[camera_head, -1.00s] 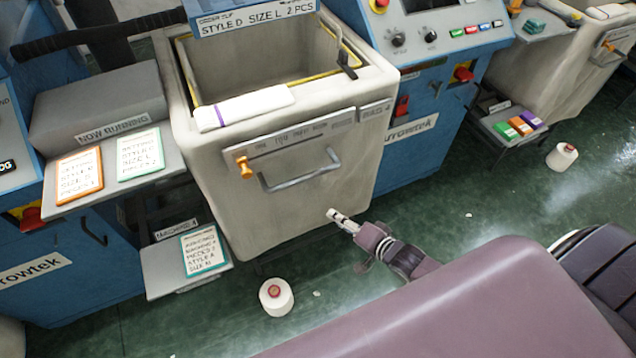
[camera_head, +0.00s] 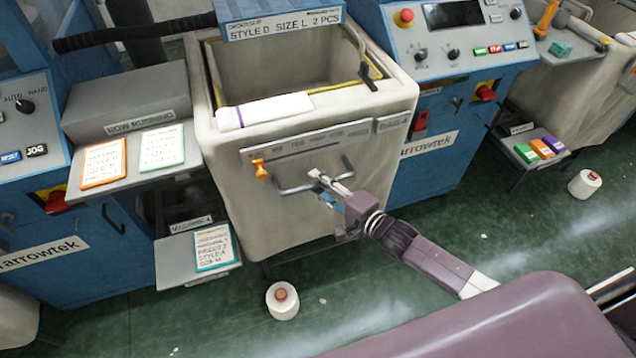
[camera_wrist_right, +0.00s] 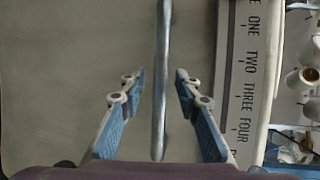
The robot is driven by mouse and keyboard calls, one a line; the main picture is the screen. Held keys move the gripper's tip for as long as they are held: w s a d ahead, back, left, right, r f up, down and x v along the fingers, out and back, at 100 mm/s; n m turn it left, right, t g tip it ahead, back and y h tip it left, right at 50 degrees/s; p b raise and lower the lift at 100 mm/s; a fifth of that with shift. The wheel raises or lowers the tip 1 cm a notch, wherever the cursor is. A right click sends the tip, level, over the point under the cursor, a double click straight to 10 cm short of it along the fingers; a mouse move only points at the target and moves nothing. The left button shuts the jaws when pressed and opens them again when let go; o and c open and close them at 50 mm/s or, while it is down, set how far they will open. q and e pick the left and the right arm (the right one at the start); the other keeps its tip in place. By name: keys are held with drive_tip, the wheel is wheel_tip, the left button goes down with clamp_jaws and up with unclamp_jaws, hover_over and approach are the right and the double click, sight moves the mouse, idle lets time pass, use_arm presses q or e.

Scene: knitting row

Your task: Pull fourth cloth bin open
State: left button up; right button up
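The cream cloth bin (camera_head: 290,225) stands in the middle of the head view. Its front bears a grey metal bar handle (camera_head: 292,190), a lettered strip (camera_head: 310,139) and an orange slider (camera_head: 260,169) at the strip's left end. My right gripper (camera_head: 322,180) is at the handle and hides part of it. In the right wrist view the right gripper (camera_wrist_right: 160,88) is open, with the handle bar (camera_wrist_right: 161,50) running between its two blue-padded fingers, a gap on each side. The strip (camera_wrist_right: 246,75) shows there, reading ONE to FOUR. My left gripper is not in view.
Blue machines stand left (camera_head: 75,230) and right (camera_head: 440,110) of the bin. A low grey shelf with a teal-edged card (camera_head: 212,248) juts out at lower left. A white yarn cone (camera_head: 282,299) stands on the green floor. The floor in front is otherwise mostly clear.

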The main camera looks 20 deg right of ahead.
drive_tip(key=shift+w+a+f, duration=0.1)
drive_tip(key=shift+w+a, duration=0.05)
drive_tip(key=shift+w, duration=0.15)
drive_tip(key=shift+c, duration=0.4)
clamp_jaws()
